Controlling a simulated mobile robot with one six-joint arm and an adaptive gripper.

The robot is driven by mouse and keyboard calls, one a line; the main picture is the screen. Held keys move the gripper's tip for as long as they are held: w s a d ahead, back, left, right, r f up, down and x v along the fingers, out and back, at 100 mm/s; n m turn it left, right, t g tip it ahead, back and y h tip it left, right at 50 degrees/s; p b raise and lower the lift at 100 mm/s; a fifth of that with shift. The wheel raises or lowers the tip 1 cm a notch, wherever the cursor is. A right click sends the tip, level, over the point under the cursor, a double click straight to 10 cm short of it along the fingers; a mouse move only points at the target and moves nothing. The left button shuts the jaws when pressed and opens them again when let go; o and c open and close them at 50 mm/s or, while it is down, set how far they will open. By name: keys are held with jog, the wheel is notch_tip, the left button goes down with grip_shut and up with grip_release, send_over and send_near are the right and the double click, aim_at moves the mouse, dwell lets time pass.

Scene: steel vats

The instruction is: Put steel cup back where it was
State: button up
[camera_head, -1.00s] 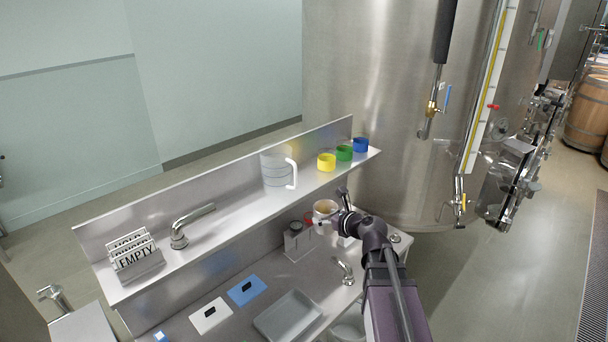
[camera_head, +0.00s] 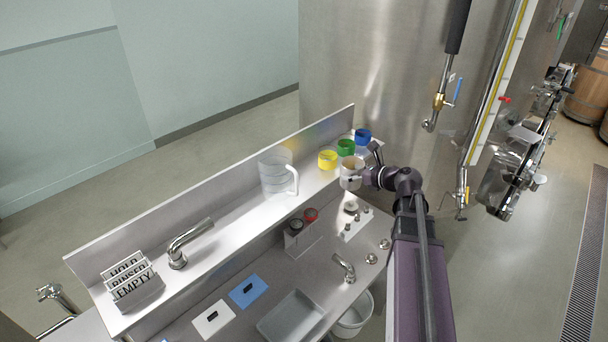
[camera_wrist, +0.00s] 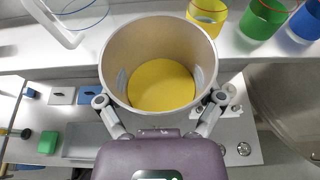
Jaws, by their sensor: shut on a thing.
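The steel cup (camera_head: 351,172) is held in my gripper (camera_head: 368,176), in front of the upper shelf's right end and near the coloured cups. In the wrist view the cup (camera_wrist: 116,45) fills the middle, and my gripper (camera_wrist: 158,108) has one finger on each side of its wall. The cup's inside shows a yellow bottom or contents; I cannot tell which. The upper shelf (camera_head: 225,213) carries a yellow cup (camera_head: 327,160), a green cup (camera_head: 345,147) and a blue cup (camera_head: 362,136) in a row at its right end.
A clear pitcher (camera_head: 274,175) stands on the shelf left of the cups. A tap (camera_head: 188,243) and a sign holder (camera_head: 135,287) are further left. Below are a grey tray (camera_head: 291,317) and a small rack (camera_head: 297,238). A steel tank (camera_head: 400,60) rises behind the shelf's right end.

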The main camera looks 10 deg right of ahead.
dwell(0.3)
jog(key=w+a, duration=0.3)
jog(key=w+a+f+b, duration=0.1)
jog(key=w+a, duration=0.6)
jog(key=shift+w+a+f, duration=0.2)
jog(key=shift+a, duration=0.05)
jog(key=shift+w, duration=0.1)
jog(key=shift+w+a+f+b, duration=0.2)
jog(key=shift+w+a+b, duration=0.2)
jog(key=shift+w+a, duration=0.1)
jog(key=shift+s+f+b, duration=0.15)
jog(key=shift+f+b, duration=1.5)
jog(key=shift+f, duration=0.15)
jog(key=o, duration=1)
